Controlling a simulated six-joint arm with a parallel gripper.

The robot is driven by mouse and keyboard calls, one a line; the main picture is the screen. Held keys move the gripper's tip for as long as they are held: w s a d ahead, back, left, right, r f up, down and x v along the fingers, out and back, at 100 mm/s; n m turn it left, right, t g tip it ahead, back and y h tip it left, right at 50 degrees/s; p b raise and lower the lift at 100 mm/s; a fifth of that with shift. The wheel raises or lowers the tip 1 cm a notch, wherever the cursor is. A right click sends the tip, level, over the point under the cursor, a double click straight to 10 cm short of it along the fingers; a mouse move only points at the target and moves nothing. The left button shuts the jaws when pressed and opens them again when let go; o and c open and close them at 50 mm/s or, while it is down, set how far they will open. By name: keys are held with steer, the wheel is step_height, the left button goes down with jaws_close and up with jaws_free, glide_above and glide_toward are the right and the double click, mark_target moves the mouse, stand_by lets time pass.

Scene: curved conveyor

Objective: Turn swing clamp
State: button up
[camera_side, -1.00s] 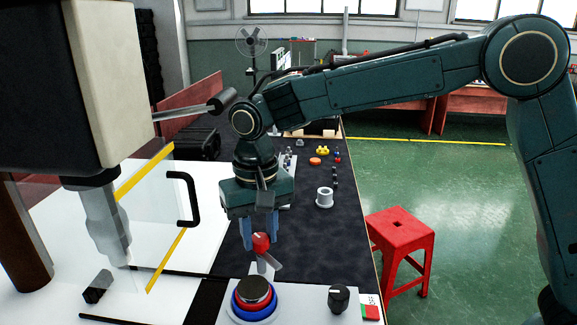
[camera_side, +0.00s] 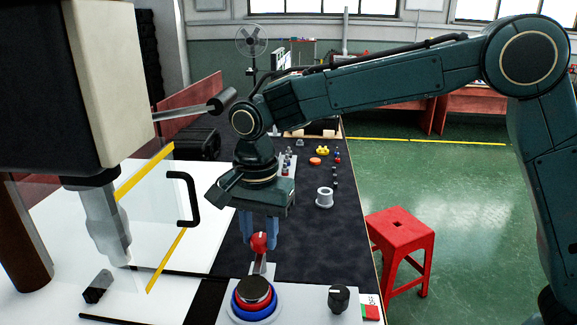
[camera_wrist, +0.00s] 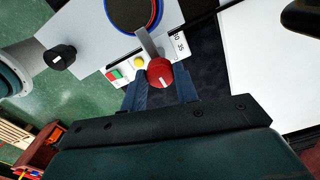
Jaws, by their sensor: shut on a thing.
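The swing clamp has a red knob (camera_side: 259,242) and a grey metal arm (camera_side: 263,263). It stands behind a round black pad (camera_side: 254,290) ringed in red and blue. My gripper (camera_side: 260,240) points down with its blue fingers shut on the red knob. In the wrist view the red knob (camera_wrist: 160,73) sits between the fingertips (camera_wrist: 161,84), and its white mark shows. There the grey clamp arm (camera_wrist: 149,45) reaches from the knob to the edge of the round black pad (camera_wrist: 131,12).
A black dial (camera_side: 338,298) and a panel with red and green buttons (camera_side: 370,307) are right of the pad. A machine with a clear guard and black handle (camera_side: 186,199) stands at left. A white ring part (camera_side: 324,197) and small parts lie behind on the dark table.

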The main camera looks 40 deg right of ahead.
mark_target(260, 237)
stand_by(0.3)
steer(key=o, duration=1)
steer(key=shift+r, duration=3.8)
steer(key=shift+d, duration=0.15)
